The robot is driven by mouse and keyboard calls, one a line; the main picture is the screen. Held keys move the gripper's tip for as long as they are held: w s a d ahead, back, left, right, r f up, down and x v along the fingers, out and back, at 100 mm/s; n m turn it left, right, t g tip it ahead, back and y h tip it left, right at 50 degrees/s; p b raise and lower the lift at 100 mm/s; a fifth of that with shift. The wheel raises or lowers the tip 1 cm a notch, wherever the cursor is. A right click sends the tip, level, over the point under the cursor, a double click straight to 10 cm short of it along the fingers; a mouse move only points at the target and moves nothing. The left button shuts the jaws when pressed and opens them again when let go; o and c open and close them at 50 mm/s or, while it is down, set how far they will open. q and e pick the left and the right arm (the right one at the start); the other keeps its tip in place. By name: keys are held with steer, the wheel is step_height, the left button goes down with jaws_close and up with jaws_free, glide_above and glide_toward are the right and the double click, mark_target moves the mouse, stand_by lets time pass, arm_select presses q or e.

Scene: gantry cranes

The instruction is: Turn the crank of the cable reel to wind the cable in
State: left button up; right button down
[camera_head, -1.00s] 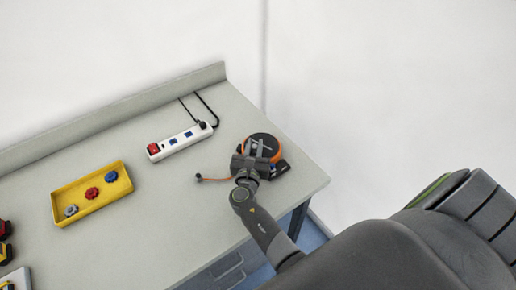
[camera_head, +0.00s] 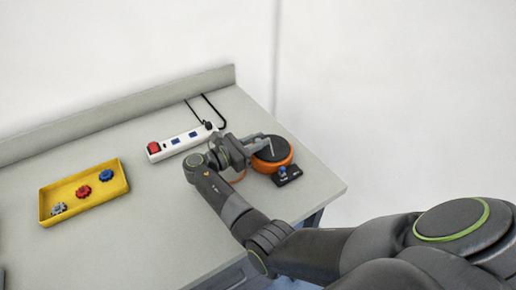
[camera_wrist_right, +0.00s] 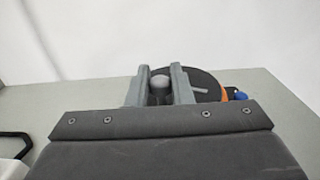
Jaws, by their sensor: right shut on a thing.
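The cable reel (camera_head: 285,160) stands near the table's right edge, an orange drum with a dark top; it also shows in the right wrist view (camera_wrist_right: 206,80). My right gripper (camera_head: 260,145) reaches over the reel's left side. In the right wrist view its two fingers (camera_wrist_right: 160,88) are shut on the crank's grey rounded knob (camera_wrist_right: 159,80). A bit of orange cable (camera_head: 238,178) shows beside my wrist; the rest is hidden by my arm. My left gripper is not in view.
A dark block with a blue knob (camera_head: 283,170) sits at the reel's front. A white power strip (camera_head: 180,141) with black cords lies behind my gripper. A yellow tray (camera_head: 85,208) with small coloured parts is at left. Bare tabletop lies between tray and arm.

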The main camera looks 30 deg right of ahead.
steer(key=shift+f+m+g, duration=0.1)
steer(key=shift+m+g, duration=0.3)
steer(key=shift+g, duration=0.2)
steer(key=shift+b, duration=0.3)
steer(key=c, duration=1.4)
jaws_free()
steer(key=shift+d, duration=0.1)
steer(key=shift+o, duration=0.2)
